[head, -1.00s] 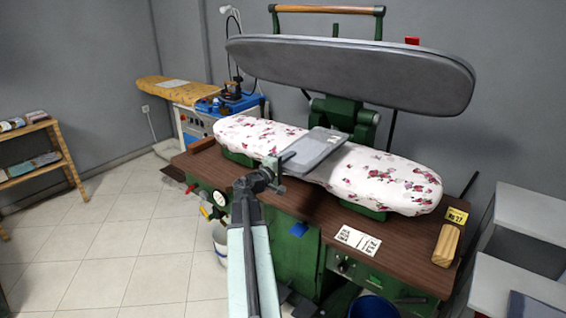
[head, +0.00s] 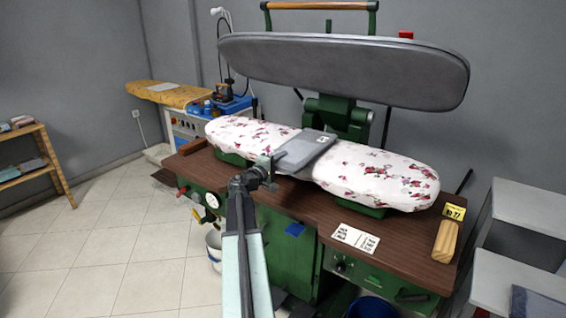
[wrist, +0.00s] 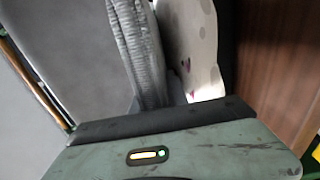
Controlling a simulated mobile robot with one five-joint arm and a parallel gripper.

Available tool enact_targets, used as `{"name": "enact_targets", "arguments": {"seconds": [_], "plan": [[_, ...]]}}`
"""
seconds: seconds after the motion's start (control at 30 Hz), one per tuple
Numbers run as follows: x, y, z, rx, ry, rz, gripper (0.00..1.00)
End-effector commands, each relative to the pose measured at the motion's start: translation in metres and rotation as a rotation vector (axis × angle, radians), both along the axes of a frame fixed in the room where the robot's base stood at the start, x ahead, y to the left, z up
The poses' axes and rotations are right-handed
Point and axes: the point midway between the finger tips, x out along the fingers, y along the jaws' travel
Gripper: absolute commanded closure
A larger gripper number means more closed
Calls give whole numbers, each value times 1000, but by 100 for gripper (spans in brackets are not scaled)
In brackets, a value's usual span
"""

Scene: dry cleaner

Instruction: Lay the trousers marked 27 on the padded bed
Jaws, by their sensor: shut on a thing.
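The folded grey trousers (head: 306,151) lie across the middle of the white, flower-printed padded bed (head: 380,178) in the head view. A small white tag shows on them, too small to read. My gripper (head: 272,164) is at their front left edge and shut on it. The fingertips are largely hidden. I cannot tell whether the whole cloth rests on the bed.
The press's grey upper plate (head: 345,72) is raised above the bed. The brown worktop (head: 290,213) carries a white printed card (head: 355,238), a wooden block (head: 445,240) and a yellow card (head: 454,212) reading 27. Grey units stand at right.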

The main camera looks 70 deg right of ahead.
Motion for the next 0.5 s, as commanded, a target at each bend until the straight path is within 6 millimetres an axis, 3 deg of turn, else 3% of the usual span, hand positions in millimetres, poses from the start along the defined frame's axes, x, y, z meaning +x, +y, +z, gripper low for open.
{"name": "enact_targets", "arguments": {"seconds": [0.07,0.1,0.17,0.5], "plan": [[-1,-1,-3,-1,1,-2,100],[-2,-1,-3,0,0,-2,75],[-2,-1,-2,0,0,-3,59],[-4,-2,1,0,0,-5,59]]}}
